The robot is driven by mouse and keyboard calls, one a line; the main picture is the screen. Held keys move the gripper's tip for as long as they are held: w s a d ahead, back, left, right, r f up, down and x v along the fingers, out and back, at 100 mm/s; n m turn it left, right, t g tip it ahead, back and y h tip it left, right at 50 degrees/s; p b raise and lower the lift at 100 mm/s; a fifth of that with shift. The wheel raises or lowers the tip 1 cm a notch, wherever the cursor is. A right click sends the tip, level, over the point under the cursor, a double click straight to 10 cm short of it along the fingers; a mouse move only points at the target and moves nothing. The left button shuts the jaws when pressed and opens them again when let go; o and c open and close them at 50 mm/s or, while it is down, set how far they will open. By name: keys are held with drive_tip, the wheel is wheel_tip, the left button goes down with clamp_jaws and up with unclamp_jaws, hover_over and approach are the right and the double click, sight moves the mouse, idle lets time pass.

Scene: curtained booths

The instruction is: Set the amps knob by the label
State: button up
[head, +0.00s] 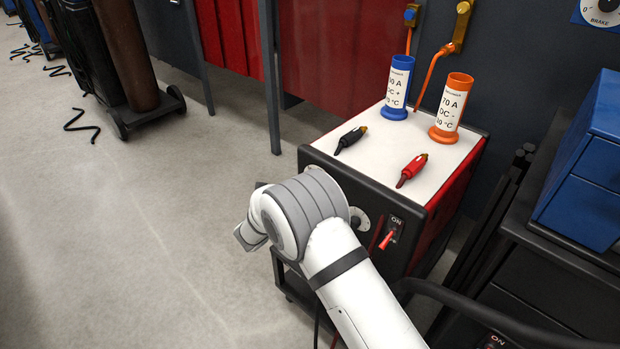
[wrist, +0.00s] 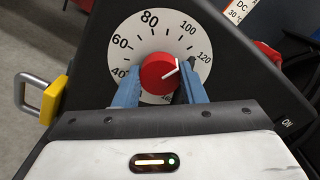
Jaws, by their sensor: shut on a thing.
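In the head view my arm hides most of the dial (head: 358,218). An orange tube (head: 459,84) carries a label (head: 451,107) reading "70 A, DC -". A blue tube (head: 402,67) has a label (head: 398,86) turned partly away, showing "0 A, DC +".
The tubes stand on the welder's white top (head: 380,181), with a black electrode holder (head: 351,138) and a red one (head: 411,170). A red switch (head: 388,240) marked ON sits right of the dial. A yellow padlock (wrist: 49,98) hangs left.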

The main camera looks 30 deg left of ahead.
drive_tip(key=n+p, duration=0.4)
drive_tip(key=n, duration=0.4)
drive_tip(key=n+p, duration=0.5)
drive_tip(key=n, duration=0.4)
drive_tip(key=shift+d+f+p, duration=0.1)
drive_tip(key=shift+f+p, duration=0.1)
drive_tip(key=shift+p, duration=0.1)
drive_tip(key=shift+n, duration=0.4)
drive_tip(key=o, duration=1)
drive_tip(key=shift+r, duration=0.1)
